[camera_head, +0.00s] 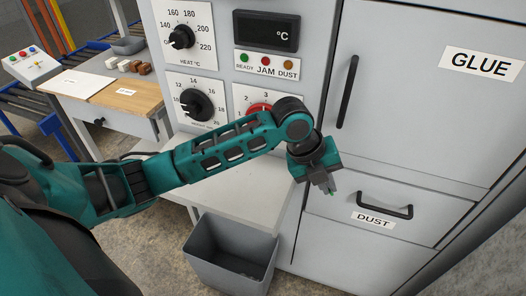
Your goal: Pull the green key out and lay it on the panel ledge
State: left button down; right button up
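My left gripper (326,187) hangs in front of the grey cabinet, right of the light ledge and left of the DUST drawer handle, pointing down. A small bit of green, the green key (331,193), shows at its fingertips. The fingers look shut on it, and most of the key is hidden by them. The panel ledge (252,198) is a pale flat shelf below the control panel, partly covered by my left arm. No key shows in the panel. My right gripper is not in view.
A grey bin (232,255) stands on the floor below the ledge. The DUST drawer handle (385,206) and the long GLUE door handle (346,92) stick out. A red knob (259,109) is partly behind my arm. A worktable (118,97) stands at left. The visible ledge looks bare.

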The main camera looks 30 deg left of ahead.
pick_arm(q)
jog(key=s+a+r+m+g+y+p, duration=0.1)
jog(key=s+a+r+m+y, duration=0.1)
jog(key=a, duration=0.4)
jog(key=s+a+r+m+g+y+p, duration=0.1)
jog(key=s+a+m+g+y, duration=0.1)
jog(key=a, duration=0.5)
jog(key=shift+s+r+m, duration=0.3)
jog(key=shift+s+r, duration=0.05)
jog(key=shift+y, duration=0.3)
jog(key=shift+f+b, duration=1)
jog(key=shift+f, duration=2.5)
jog(key=c, duration=1.2)
grip_release()
jog(key=shift+c, duration=0.2)
